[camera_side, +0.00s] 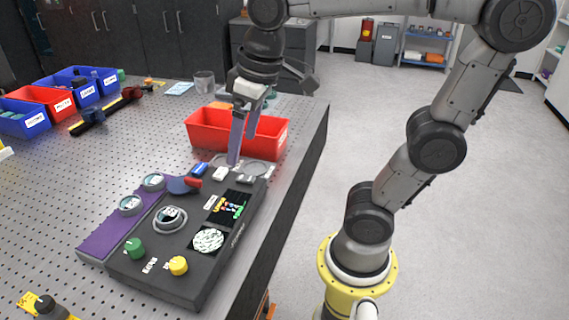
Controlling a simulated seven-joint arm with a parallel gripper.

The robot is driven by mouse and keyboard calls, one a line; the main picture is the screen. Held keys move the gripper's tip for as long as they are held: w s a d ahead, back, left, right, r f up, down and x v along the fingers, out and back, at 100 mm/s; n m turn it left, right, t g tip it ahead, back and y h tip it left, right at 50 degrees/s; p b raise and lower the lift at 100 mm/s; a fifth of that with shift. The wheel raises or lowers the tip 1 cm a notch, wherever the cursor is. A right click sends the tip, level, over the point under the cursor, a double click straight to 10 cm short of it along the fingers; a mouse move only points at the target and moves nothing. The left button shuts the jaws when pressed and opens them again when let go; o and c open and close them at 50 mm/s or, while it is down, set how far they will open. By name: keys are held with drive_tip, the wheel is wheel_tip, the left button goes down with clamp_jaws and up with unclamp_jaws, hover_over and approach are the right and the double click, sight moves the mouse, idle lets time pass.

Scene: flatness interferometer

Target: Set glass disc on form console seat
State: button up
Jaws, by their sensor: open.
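The dark form console (150,268) lies on the perforated bench top. A raised grey ring seat (170,226) is on its upper face, with a round, pale-labelled piece inside it; I cannot tell whether this is a loose disc. Two round, pale-faced discs with dark rims, a nearer one (130,205) and a farther one (153,181), rest on the purple mat (100,243) left of the console. My gripper (241,152) is open, pointing down near the console's far end and in front of the red bin. Nothing shows between its fingers.
A red open bin (205,138) stands behind my gripper. A grey plate with round recesses (262,170) lies at the console's far end. The console carries a green knob (135,248) and a yellow knob (177,265). Blue and red bins stand at far left.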

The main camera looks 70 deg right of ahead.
drive_tip(key=s+d+f+t, duration=0.1)
drive_tip(key=s+f+t, duration=0.1)
drive_tip(key=s+f, duration=0.3)
drive_tip(key=shift+s+d+f+m+t, duration=0.2)
drive_tip(key=shift+s+m+t, duration=0.1)
drive_tip(key=shift+s, duration=0.75)
